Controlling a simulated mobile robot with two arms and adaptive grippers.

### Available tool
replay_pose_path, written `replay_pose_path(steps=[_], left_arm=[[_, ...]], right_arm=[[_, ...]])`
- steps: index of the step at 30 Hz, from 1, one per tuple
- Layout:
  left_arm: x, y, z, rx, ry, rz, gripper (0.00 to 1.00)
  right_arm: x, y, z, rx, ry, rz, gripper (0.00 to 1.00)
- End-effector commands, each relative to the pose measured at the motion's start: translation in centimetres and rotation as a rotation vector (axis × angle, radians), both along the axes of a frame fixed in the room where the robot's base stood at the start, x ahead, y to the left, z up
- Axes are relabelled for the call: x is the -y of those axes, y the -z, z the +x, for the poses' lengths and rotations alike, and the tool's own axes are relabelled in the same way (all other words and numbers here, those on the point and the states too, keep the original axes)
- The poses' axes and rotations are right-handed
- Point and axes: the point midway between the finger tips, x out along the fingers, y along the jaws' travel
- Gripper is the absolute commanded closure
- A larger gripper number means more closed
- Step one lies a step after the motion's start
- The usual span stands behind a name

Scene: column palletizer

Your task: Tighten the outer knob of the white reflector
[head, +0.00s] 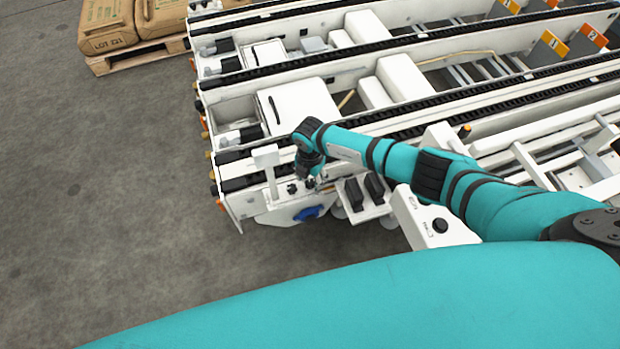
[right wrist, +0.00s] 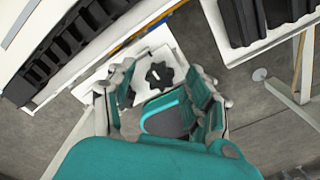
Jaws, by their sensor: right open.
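The white reflector (head: 266,156) is a small white plate on a short post at the near end of the conveyor frame in the head view. A black knob (head: 292,188) shows just right of the post. My right gripper (head: 311,178) points down beside it; its fingers are small and partly hidden there. In the right wrist view, a black star-shaped knob (right wrist: 159,75) on a white plate lies between the open, empty fingers of my right gripper (right wrist: 160,88). A second dark knob (right wrist: 126,96) is partly hidden by the left finger. I cannot tell whether the fingers touch either knob. My left gripper is out of view.
A blue round part (head: 307,213) sits on the frame's side below the gripper. A white control box (head: 437,226) with a black button is to the right. Conveyor rails (head: 330,120) run behind. Sacks on a pallet (head: 125,58) stand far left; the left floor is clear.

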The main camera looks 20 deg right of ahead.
Motion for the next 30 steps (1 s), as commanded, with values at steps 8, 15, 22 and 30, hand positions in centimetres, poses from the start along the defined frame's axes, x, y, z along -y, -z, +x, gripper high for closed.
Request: replay_pose_path(steps=[8,15,22,30], left_arm=[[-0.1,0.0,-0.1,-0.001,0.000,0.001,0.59],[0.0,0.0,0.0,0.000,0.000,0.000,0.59],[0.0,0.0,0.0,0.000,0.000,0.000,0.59],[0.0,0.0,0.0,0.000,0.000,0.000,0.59]], right_arm=[[0.0,-2.4,0.2,0.004,-0.002,0.002,0.47],[0.0,-7.6,0.2,0.005,-0.001,0.002,0.47],[0.0,-11.1,0.1,0.002,0.000,0.001,0.47],[0.0,-12.0,0.0,-0.001,0.000,0.001,0.47]])
